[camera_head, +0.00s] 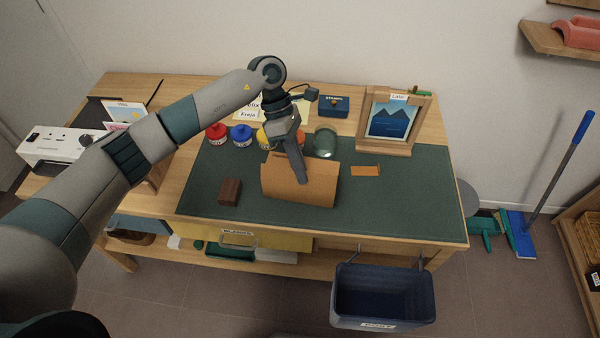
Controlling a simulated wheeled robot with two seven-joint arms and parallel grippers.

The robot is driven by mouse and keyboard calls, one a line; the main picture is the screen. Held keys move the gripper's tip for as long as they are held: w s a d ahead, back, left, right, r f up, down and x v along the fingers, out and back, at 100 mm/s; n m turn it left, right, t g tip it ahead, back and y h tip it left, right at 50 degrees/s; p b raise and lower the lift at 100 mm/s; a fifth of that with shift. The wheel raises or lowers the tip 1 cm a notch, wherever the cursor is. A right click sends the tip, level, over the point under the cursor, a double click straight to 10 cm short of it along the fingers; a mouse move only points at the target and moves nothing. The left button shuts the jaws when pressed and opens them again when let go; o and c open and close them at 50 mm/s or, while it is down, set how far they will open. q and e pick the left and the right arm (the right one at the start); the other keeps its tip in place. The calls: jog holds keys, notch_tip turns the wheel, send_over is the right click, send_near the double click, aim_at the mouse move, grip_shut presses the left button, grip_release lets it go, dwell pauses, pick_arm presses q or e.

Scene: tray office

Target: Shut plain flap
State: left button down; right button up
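A tan cardboard piece (275,182), which looks like a box or envelope with a flap, lies on the green desk mat (400,200). Its upper part has a ragged back edge, and I cannot tell how far the flap stands open. My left gripper (302,180) points down over the middle of the cardboard, fingertips at or just above its surface. Its fingers show as one narrow wedge, together, with nothing seen between them. The gripper hides part of the cardboard's back edge. My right gripper is out of view.
A dark brown block (230,191) lies left of the cardboard, and a small orange piece (366,170) lies right. Red (216,131) and blue (241,135) pots, a glass jar (325,143) and a picture frame (392,118) stand behind. A blue bin (384,294) hangs in front. The mat's right side is clear.

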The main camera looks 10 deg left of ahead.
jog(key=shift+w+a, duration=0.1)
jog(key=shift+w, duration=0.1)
pick_arm(q)
jog(key=c, duration=2)
grip_release()
jog(key=shift+w+a+r, duration=0.1)
jog(key=v, duration=1.7)
jog(key=shift+r, duration=0.1)
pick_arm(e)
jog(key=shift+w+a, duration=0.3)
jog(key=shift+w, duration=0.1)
